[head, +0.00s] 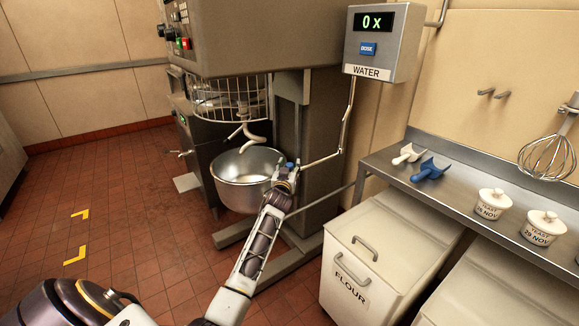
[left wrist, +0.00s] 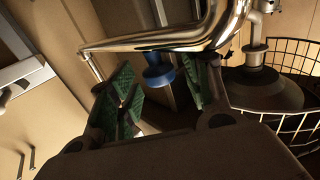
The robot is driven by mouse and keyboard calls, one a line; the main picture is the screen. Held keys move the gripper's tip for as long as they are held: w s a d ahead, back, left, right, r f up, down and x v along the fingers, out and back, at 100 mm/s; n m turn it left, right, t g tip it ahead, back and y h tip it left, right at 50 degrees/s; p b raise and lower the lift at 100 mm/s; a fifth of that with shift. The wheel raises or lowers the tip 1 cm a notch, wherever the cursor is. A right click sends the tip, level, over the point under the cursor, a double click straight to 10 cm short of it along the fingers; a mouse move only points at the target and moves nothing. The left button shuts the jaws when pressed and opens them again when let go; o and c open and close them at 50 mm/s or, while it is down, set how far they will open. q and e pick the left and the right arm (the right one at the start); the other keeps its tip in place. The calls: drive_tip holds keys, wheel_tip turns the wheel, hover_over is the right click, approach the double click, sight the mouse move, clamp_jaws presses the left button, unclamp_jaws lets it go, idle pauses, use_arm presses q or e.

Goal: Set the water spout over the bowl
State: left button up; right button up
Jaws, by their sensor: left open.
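The water spout (head: 321,159) is a thin chrome pipe. It drops from the water box, then bends left toward the steel mixer bowl (head: 243,178). Its far end meets my left gripper (head: 284,178) at the bowl's right rim, so I cannot tell whether its tip is over the bowl. In the left wrist view the chrome spout (left wrist: 170,42) crosses above the fingers, with a blue grip (left wrist: 158,76) below it. My left gripper's green-padded fingers (left wrist: 160,92) stand apart, with the blue grip between them. My right gripper is out of view.
The water box (head: 383,42) reads 0 x. The mixer's wire guard (head: 230,100) and dough hook (head: 250,133) are above the bowl. A flour bin (head: 362,262) and a steel shelf (head: 455,193) with scoops and tubs are at right. The floor at left is clear.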

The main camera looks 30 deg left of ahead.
use_arm(q)
drive_tip(key=shift+w+a, duration=0.3)
drive_tip(key=shift+w, duration=0.35)
clamp_jaws()
